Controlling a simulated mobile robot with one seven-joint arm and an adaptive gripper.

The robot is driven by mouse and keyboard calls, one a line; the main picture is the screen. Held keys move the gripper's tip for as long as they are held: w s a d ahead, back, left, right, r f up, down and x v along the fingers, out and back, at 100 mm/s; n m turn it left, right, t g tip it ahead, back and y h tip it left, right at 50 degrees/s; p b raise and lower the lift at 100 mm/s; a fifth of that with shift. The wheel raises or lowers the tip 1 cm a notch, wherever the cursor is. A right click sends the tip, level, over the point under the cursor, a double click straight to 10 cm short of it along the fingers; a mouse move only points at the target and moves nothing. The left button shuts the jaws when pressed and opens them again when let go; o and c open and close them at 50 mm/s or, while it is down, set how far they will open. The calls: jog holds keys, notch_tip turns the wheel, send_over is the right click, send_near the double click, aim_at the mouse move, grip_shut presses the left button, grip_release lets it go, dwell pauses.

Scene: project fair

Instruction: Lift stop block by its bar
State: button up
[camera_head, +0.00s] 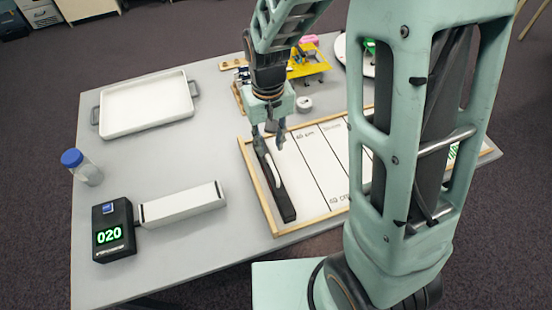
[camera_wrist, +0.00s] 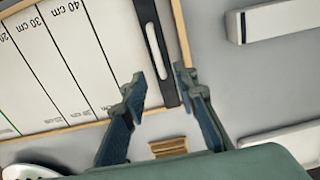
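The stop block (camera_head: 286,207) is a long black piece with a pale bar (camera_head: 273,175) on top. It lies along the left end of a wood-framed white track board (camera_head: 318,170). My gripper (camera_head: 268,138) points down over the block's far end. In the wrist view the open fingers (camera_wrist: 164,82) lie to either side of the block (camera_wrist: 145,12) near one end of its bar (camera_wrist: 155,47).
A white tray (camera_head: 147,121) stands at the back left of the grey table (camera_head: 180,165). A blue-capped jar (camera_head: 87,170), a black display reading 020 (camera_head: 114,248) and a white bar-shaped block (camera_head: 183,204) stand at left. A yellow-decked model (camera_head: 308,65) is behind the board.

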aim_at(272, 166)
notch_tip(272, 166, down, 5)
jog(key=shift+r, duration=0.15)
jog(key=shift+s+d+f, duration=0.15)
jog(key=shift+f, duration=1.2)
jog(key=shift+s+d+f, duration=0.1)
jog(key=shift+s+f, duration=0.05)
jog(key=shift+f, duration=1.2)
grip_shut()
